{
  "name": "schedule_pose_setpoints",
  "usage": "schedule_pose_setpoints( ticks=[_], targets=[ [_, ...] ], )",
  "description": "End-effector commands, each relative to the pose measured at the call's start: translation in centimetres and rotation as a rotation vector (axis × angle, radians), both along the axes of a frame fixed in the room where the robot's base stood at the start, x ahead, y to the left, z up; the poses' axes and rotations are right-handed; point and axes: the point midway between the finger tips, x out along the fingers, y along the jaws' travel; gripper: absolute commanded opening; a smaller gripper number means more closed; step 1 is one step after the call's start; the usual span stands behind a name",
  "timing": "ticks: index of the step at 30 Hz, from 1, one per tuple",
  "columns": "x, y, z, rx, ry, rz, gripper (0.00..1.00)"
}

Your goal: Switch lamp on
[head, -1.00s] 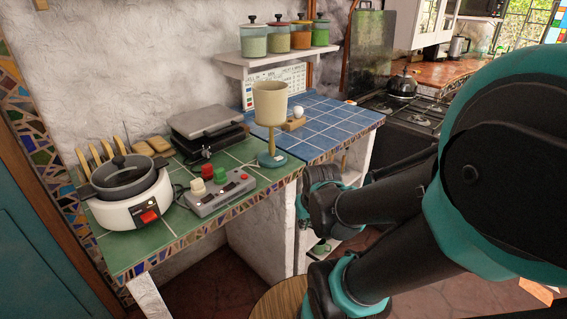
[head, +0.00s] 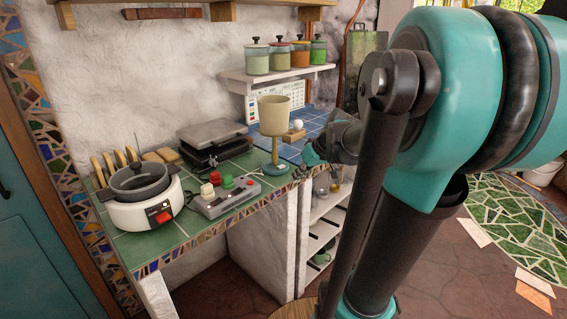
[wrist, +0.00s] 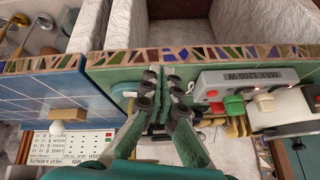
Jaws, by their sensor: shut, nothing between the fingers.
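The lamp has a beige shade (head: 274,116) on a stem and a round teal base (head: 277,170). It stands upright on the green-tiled counter, close to the blue tiles, and its shade shows no clear glow. My gripper (head: 308,157) is at the counter's front edge, just right of the lamp base in the head view. In the wrist view my gripper (wrist: 165,82) is shut and empty over the green tiles. Part of the lamp base (wrist: 124,88) shows just left of the fingers there, with a gap between. The rest of the lamp is hidden or unclear there.
A small wooden block (head: 294,135) lies on the blue tiles. A jar shelf (head: 280,75) hangs above.

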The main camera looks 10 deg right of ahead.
Motion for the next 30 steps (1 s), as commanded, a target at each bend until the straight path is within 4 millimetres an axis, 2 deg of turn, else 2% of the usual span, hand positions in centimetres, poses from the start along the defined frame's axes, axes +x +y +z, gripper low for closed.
schedule_pose_setpoints(
  ticks=[1, 4, 6, 10, 14, 23, 30],
  targets=[
    [1.7, -0.6, 1.7, 0.016, -0.028, 0.024, 0.0],
    [4.7, -1.4, 5.0, 0.044, -0.098, 0.086, 0.0],
    [6.2, -1.9, 6.8, 0.057, -0.142, 0.121, 0.0],
    [7.8, -2.5, 8.9, 0.07, -0.193, 0.157, 0.0],
    [8.3, -2.7, 9.5, 0.072, -0.21, 0.171, 0.0],
    [8.3, -2.6, 9.5, 0.072, -0.209, 0.171, 0.0],
    [9.5, -1.5, 7.8, 0.071, -0.209, 0.174, 0.0]
  ],
)
